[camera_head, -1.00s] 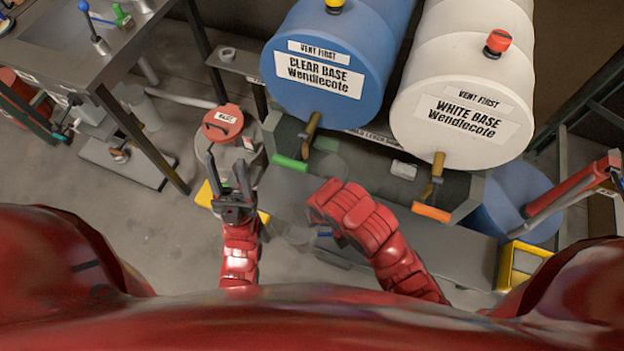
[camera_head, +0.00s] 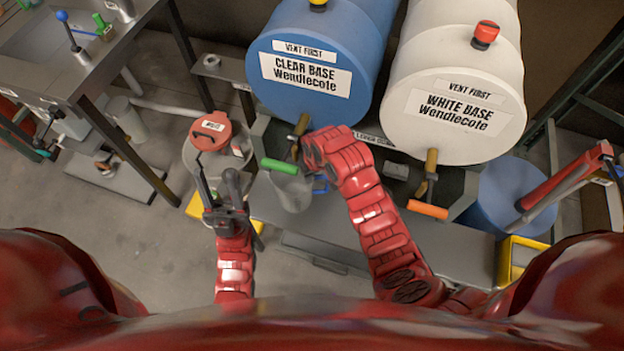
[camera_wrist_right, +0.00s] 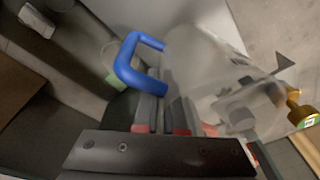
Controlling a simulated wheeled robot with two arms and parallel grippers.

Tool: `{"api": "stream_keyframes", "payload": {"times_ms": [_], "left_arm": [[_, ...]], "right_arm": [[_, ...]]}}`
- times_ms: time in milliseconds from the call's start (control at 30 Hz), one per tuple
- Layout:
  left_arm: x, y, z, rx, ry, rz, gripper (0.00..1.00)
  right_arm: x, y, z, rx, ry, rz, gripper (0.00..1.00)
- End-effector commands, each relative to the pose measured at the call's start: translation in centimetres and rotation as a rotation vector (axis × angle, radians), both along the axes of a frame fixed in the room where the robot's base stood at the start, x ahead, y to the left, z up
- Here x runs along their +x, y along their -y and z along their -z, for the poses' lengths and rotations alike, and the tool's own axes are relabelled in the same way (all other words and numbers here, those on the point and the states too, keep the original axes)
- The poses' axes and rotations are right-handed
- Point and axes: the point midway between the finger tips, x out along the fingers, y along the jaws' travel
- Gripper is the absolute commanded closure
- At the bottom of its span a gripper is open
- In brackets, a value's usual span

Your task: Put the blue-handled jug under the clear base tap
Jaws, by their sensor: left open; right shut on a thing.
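The clear jug (camera_head: 291,191) with a blue handle (camera_head: 320,185) is in the head view, just below the green tap handle (camera_head: 280,166) in the picture. The brass clear base tap (camera_head: 301,128) is on the blue drum (camera_head: 325,50). My right gripper (camera_wrist_right: 155,112) is shut on the blue handle (camera_wrist_right: 128,68); in the head view my arm mostly hides it. The translucent jug body (camera_wrist_right: 205,75) also fills the wrist view. I cannot tell whether its mouth is exactly beneath the spout. My left gripper (camera_head: 217,180) is open and empty, left of the jug.
A white drum (camera_head: 455,90) with an orange-handled tap (camera_head: 428,209) stands to the right. A red-lidded waste container (camera_head: 210,130) is beyond my left gripper. A grey bench surface (camera_head: 350,222) lies below the drums. A steel table (camera_head: 60,50) is at the left.

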Motion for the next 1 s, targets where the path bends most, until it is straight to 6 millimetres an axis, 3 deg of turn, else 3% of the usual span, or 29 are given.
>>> {"api": "stream_keyframes", "payload": {"times_ms": [200, 500, 600, 700, 1000], "left_arm": [[0.0, 0.0, -1.0, 0.0, 0.0, 0.0, 0.5], [0.0, 0.0, -0.7, 0.0, 0.0, 0.0, 0.5], [0.0, 0.0, -0.8, 0.0, 0.0, 0.0, 0.5], [0.0, 0.0, -0.7, 0.0, 0.0, 0.0, 0.5], [0.0, 0.0, -1.0, 0.0, 0.0, 0.0, 0.5]], "right_arm": [[-0.2, 0.1, 2.4, -0.004, -0.006, -0.001, 1.0], [-0.1, 0.1, 2.8, -0.002, -0.002, 0.0, 1.0], [-0.1, 0.1, 2.7, -0.002, -0.002, 0.0, 0.78], [-0.1, 0.1, 2.7, -0.002, -0.002, 0.0, 0.62], [-0.1, 0.1, 2.4, -0.002, -0.002, 0.0, 0.62]]}}
